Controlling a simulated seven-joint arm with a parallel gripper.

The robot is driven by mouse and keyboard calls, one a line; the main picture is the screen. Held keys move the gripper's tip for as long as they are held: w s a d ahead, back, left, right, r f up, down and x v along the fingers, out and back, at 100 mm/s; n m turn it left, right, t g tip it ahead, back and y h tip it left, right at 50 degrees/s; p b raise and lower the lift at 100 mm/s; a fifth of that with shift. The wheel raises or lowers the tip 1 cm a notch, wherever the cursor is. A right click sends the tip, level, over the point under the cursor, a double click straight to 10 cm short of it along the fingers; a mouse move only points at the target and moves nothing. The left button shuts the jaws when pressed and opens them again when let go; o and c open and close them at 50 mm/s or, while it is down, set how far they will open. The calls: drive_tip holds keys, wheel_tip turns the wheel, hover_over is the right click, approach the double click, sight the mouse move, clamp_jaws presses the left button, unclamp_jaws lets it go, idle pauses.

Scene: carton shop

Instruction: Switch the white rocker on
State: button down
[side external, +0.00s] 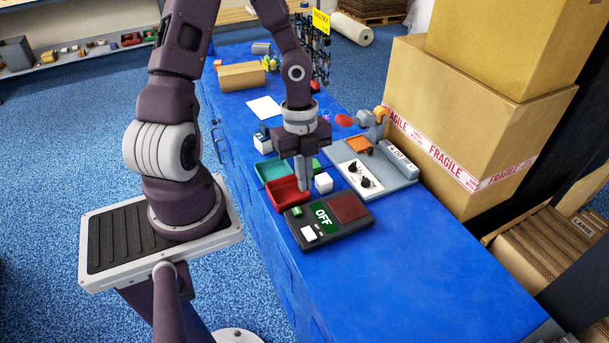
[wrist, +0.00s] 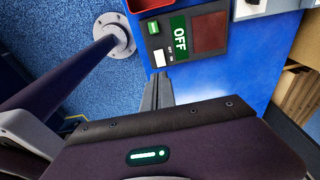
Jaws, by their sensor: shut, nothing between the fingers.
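A dark control box (side external: 328,220) lies on the blue bench. Its green display reads OFF, in both the side view and the wrist view (wrist: 180,39). The white rocker (side external: 308,233) is at the box's near left corner; it also shows in the wrist view (wrist: 159,59), with small ON/OFF marks beside it. My gripper (side external: 304,187) points down with its fingers together and empty. In the side view the fingertips appear in front of the red tray, above the box's far edge. In the wrist view the fingertips (wrist: 158,77) appear just below the rocker, apparently not touching it.
A red tray (side external: 284,192), a green tray (side external: 268,170) and a white cube (side external: 323,182) stand close to the box. A grey scale-like station (side external: 399,182) is behind it. Large cartons (side external: 437,141) line the right. The bench's near right end is clear.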

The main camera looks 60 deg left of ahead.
sight(311, 235)
drive_tip(key=shift+r, duration=0.4)
drive_tip(key=d+f, duration=0.1)
drive_tip(key=f, duration=0.3)
drive_tip(key=d+f, duration=0.1)
drive_tip(key=f, duration=0.4)
drive_tip(key=d+f, duration=0.1)
drive_tip(key=f, duration=0.3)
drive_tip(key=shift+d+f, duration=0.2)
drive_tip(key=shift+f, duration=0.2)
drive_tip(key=shift+d+f, duration=0.15)
drive_tip(key=shift+f, duration=0.05)
drive_tip(key=shift+a, duration=0.2)
